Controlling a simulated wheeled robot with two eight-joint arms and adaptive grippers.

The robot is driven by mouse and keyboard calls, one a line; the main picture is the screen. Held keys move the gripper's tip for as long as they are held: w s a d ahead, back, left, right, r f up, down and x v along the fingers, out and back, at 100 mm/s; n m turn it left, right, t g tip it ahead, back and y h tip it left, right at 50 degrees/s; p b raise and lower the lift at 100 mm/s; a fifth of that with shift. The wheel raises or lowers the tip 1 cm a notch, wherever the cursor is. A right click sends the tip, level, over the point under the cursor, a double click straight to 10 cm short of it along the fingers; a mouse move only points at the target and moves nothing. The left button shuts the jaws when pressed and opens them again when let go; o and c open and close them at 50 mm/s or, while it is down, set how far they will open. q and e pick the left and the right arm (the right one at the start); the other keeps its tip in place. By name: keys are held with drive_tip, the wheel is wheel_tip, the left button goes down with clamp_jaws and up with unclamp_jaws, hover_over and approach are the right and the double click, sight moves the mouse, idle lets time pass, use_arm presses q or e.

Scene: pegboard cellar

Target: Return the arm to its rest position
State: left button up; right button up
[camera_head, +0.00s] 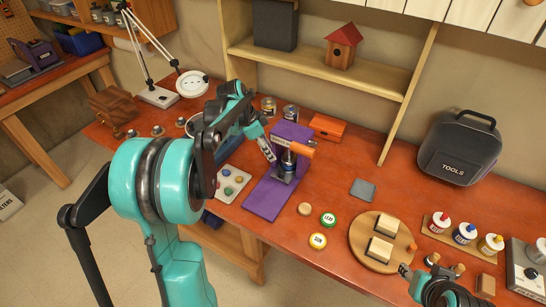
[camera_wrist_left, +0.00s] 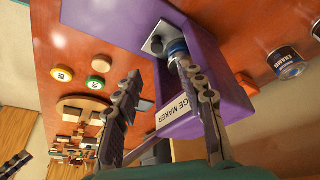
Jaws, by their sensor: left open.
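My left arm comes in from the left, bent over the bench. Its gripper (camera_head: 267,148) is open, beside the purple badge maker (camera_head: 265,198) with its orange handle. In the left wrist view the two fingers of the gripper (camera_wrist_left: 162,72) are spread apart with nothing held between them. The badge maker (camera_wrist_left: 222,65) fills the upper right there, close behind the right finger; I cannot tell whether they touch. My right gripper (camera_head: 432,288) shows only partly at the bottom right, beside the round wooden board; its jaw state is unclear.
The bench has a button tray (camera_head: 232,180), a green badge (camera_head: 328,219), a yellow badge (camera_head: 317,241), a round wooden board (camera_head: 362,257), paint bottles (camera_head: 465,233) and a tool case (camera_head: 458,147). A white lamp (camera_head: 192,84) and wooden shelf (camera_head: 320,70) stand behind.

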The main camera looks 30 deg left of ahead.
use_arm(q)
drive_tip(key=shift+s+a+r, duration=0.1)
drive_tip(key=shift+r, duration=0.25)
drive_tip(key=s+d+r+n+t+y+b, duration=0.1)
drive_tip(key=s+d+n+y+b, duration=0.3)
drive_tip(key=s+d, duration=0.6)
drive_tip(key=s+d+f+n+t+b, duration=0.1)
drive_tip(key=s+d+f+n, duration=0.1)
drive_tip(key=s, duration=0.4)
drive_tip(key=s+d+f+n+t+b, duration=0.1)
drive_tip(key=s+f+n+t, duration=0.1)
drive_tip(key=s+f+n, duration=0.2)
drive_tip(key=s, duration=0.2)
drive_tip(key=shift+s+d+h, duration=0.3)
drive_tip(key=shift+s+d, duration=0.05)
